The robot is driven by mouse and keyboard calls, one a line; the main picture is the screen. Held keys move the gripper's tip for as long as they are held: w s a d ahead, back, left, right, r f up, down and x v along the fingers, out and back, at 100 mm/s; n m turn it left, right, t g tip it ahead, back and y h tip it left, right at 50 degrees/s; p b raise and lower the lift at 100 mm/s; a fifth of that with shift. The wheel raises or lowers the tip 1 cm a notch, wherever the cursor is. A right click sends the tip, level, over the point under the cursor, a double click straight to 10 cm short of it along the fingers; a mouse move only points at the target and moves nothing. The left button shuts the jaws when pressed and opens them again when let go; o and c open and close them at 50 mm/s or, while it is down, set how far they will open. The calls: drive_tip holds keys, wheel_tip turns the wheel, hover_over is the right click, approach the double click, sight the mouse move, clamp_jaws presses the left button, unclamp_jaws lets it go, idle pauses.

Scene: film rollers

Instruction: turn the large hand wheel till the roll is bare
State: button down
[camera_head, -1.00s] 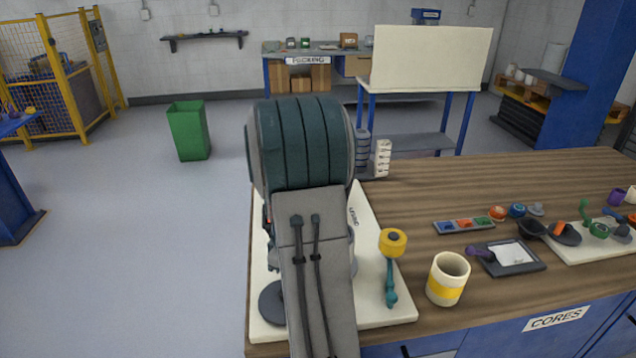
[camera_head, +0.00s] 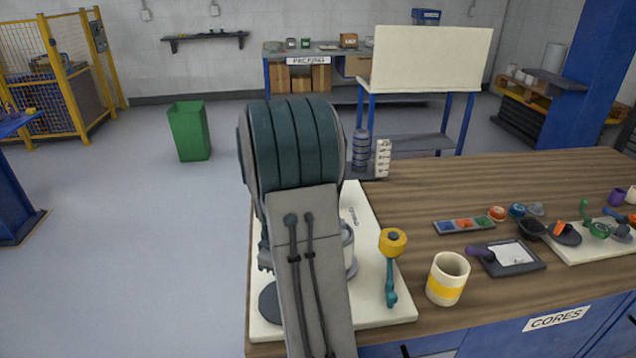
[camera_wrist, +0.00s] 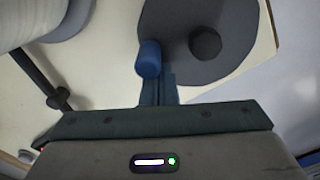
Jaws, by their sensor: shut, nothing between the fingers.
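The large hand wheel is a dark grey disc (camera_wrist: 190,15) with a dark round knob, at the top of the wrist view. It also shows low on the pale base board in the head view (camera_head: 270,304), partly behind my arm. A blue peg (camera_wrist: 149,58) stands at the disc's left edge. My gripper (camera_wrist: 164,74) is shut and empty, its tips beside the peg; I cannot tell whether they touch it. A whitish roll (camera_wrist: 35,15) is at the wrist view's upper left; in the head view the roll (camera_head: 349,250) is mostly hidden by my arm.
A dark rod (camera_wrist: 40,80) lies left of my fingers. Open floor is left of the bench.

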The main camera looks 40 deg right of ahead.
drive_tip(key=shift+w+a, duration=0.65)
drive_tip(key=shift+a, duration=0.05)
drive_tip(key=shift+w+a, duration=0.1)
drive_tip(key=shift+w+a, duration=0.7)
drive_tip(key=shift+w+a, duration=0.5)
drive_tip(key=shift+a, duration=0.05)
drive_tip(key=shift+c, duration=2)
unclamp_jaws()
